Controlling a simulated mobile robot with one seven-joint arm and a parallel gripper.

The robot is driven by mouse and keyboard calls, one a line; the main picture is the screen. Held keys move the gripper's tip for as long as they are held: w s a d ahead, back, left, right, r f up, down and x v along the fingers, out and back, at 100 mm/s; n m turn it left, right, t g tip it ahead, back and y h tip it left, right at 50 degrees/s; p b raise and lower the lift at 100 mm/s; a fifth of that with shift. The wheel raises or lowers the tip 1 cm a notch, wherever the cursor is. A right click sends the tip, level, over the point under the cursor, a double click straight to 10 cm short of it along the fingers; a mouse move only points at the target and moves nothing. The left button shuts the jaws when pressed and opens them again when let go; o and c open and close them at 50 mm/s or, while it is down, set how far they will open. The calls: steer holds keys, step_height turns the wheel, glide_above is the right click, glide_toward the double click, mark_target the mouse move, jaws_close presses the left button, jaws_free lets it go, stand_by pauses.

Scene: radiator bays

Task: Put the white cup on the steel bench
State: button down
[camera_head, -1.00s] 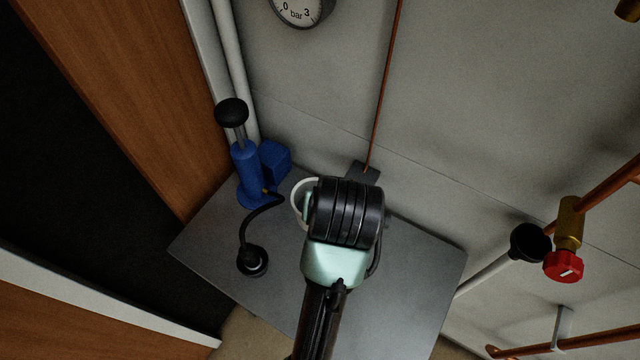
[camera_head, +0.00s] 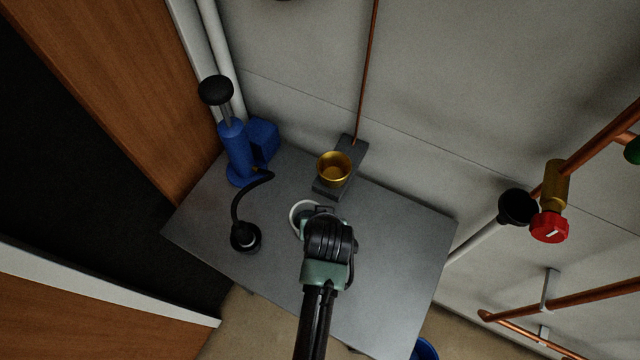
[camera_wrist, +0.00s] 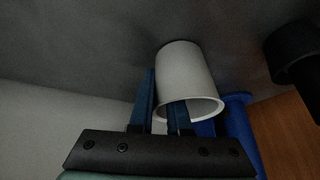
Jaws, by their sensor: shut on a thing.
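The white cup (camera_wrist: 186,68) is in my gripper (camera_wrist: 162,98) in the wrist view. The gripper is shut on the cup's wall, one blue finger inside the mouth and the other outside on the left. The cup's open end faces the wrist camera. Its base is close to a dark grey surface; whether they touch I cannot tell. In the head view only the cup's pale rim (camera_head: 294,216) shows left of my gripper, the rest hidden by it. It appears over the steel bench (camera_head: 390,240), near its middle.
A brass cup (camera_head: 333,167) is on a dark block (camera_head: 354,155) at the bench's back. A blue pump (camera_head: 236,150) stands at the left back corner, its black hose ending at a round black piece (camera_head: 245,237). The bench's right side is clear. A red-knobbed valve (camera_head: 549,227) is at right.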

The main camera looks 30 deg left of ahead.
steer(key=c, duration=0.9)
jaws_free()
steer(key=shift+o, duration=0.2)
steer(key=v, duration=1.2)
